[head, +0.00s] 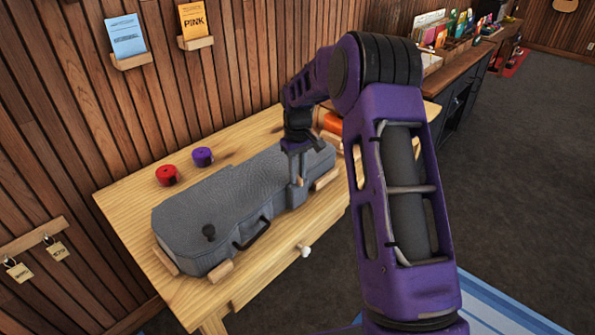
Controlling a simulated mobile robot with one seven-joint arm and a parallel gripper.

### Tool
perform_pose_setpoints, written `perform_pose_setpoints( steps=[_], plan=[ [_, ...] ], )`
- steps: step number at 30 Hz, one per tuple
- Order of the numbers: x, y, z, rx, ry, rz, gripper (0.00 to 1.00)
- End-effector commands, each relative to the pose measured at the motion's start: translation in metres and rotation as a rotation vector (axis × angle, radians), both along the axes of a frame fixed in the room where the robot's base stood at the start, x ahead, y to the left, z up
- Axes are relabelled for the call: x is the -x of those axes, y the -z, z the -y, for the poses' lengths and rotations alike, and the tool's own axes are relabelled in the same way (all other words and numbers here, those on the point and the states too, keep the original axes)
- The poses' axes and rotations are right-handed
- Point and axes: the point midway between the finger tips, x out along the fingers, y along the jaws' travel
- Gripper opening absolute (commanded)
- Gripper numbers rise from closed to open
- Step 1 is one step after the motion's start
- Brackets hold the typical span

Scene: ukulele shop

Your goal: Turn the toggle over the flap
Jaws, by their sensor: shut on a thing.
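A grey ukulele case (240,195) lies closed on the wooden bench, with a black handle (252,233) on its front side. My gripper (299,182) points down at the front edge of the case, near its right end. It is shut on a small part there, which I take to be the toggle; the fingers hide most of it. The flap under it cannot be made out, nor can the toggle's angle.
Wooden blocks (220,271) sit against the case on the bench (130,205). A red roll (167,175) and a purple roll (202,156) lie behind it. An orange cylinder (331,122) is beyond my gripper. A drawer knob (305,251) sticks out in front.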

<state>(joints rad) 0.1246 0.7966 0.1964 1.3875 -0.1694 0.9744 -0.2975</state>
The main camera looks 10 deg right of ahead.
Motion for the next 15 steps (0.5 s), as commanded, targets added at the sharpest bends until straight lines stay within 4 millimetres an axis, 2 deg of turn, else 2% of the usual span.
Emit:
perform_pose_setpoints(
  steps=[6, 15],
  plan=[
    [-0.0008, -0.0014, 0.0001, 0.0, -0.132, 0.003, 0.0],
    [-0.0009, -0.0009, 0.0, 0.0, -0.223, 0.003, 0.0]
  ],
)
